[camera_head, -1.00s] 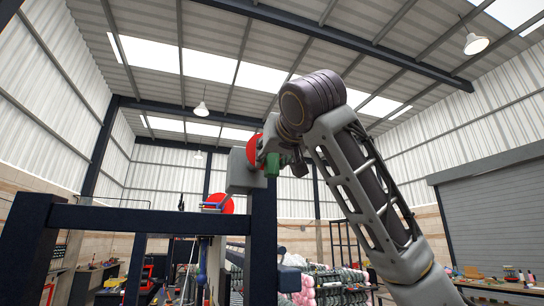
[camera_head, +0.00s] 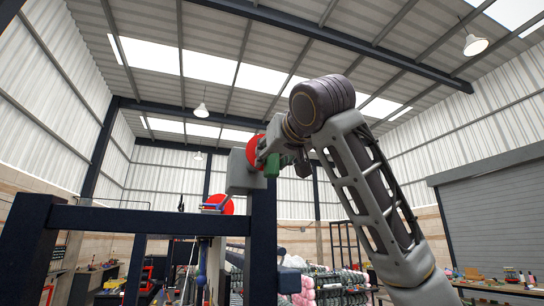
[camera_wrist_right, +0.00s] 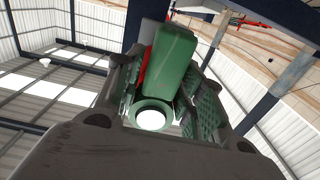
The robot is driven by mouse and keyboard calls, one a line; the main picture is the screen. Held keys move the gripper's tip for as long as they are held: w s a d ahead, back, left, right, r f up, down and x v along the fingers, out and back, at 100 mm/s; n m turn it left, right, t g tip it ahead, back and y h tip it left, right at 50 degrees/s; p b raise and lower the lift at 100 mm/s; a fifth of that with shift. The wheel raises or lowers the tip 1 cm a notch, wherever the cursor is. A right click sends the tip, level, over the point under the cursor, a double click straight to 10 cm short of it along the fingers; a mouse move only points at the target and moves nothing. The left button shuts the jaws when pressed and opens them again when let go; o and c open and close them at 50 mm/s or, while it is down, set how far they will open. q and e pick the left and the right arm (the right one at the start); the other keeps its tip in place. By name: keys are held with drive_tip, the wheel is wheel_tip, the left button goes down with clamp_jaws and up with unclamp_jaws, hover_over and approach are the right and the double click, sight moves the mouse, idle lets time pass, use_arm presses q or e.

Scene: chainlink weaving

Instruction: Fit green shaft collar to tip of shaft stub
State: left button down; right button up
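The green shaft collar (camera_head: 271,166) is held in my right gripper (camera_head: 284,158), next to a red disc (camera_head: 253,151) on a grey block (camera_head: 238,172) at the top of the dark frame. In the right wrist view the collar (camera_wrist_right: 168,62) sits between the two ridged fingers of my right gripper (camera_wrist_right: 160,98), its round opening facing the camera. The opening looks bright white; I cannot tell whether the shaft stub's end or background shows through it. The shaft stub is not clearly visible. My left gripper is not in view.
A dark blue frame (camera_head: 263,235) stands directly below the grey block, with a crossbar (camera_head: 140,220) to the left. A second red disc (camera_head: 218,204) sits lower on the left. Racks and workbenches stand farther back. The space above and right is open.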

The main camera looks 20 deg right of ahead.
drive_tip(key=o, duration=0.5)
drive_tip(key=shift+o, duration=0.2)
drive_tip(key=s, duration=1.2)
drive_tip(key=shift+d, duration=0.2)
idle(0.7)
